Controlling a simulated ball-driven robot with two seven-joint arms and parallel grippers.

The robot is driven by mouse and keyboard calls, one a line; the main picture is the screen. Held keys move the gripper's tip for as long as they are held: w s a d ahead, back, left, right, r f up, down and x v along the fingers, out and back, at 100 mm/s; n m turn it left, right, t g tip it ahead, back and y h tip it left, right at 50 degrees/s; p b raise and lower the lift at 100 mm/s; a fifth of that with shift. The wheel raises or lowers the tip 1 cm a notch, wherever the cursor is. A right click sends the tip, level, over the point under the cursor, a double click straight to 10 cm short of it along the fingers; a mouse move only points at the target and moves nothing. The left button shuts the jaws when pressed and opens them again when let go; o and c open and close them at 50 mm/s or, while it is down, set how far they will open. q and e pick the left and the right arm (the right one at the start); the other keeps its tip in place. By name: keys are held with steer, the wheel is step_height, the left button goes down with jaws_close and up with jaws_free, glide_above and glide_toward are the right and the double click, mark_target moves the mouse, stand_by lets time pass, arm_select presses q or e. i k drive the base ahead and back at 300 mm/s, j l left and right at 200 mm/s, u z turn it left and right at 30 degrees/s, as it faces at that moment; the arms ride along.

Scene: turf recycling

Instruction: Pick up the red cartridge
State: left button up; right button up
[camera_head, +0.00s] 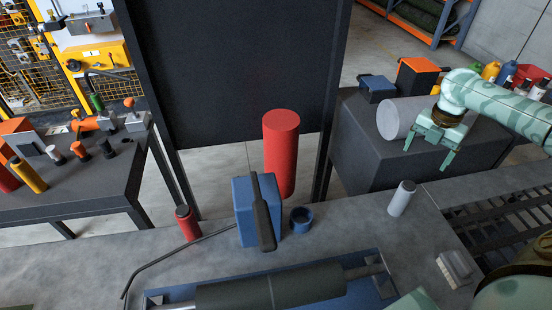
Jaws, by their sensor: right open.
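A tall red cylinder (281,155), which looks like the red cartridge, stands upright at the centre, behind a blue box with a dark lever. A smaller red cylinder with a dark top (188,224) stands at the bench's back edge to the left. I cannot tell for sure which is the cartridge. My right gripper (428,155) is open and empty, its fingers pointing down in front of a large grey cylinder (397,119) at the right. It is well to the right of both red cylinders. My left gripper does not show.
The blue box (243,205) and a small blue cup (301,219) stand on the grey bench (345,222). A dark roller (270,287) lies in a blue tray in front. A light grey cylinder (402,198) stands at the right. A dark panel (235,75) rises behind.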

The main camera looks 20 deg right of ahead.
mark_target(184, 215)
steer(key=k, duration=1.5)
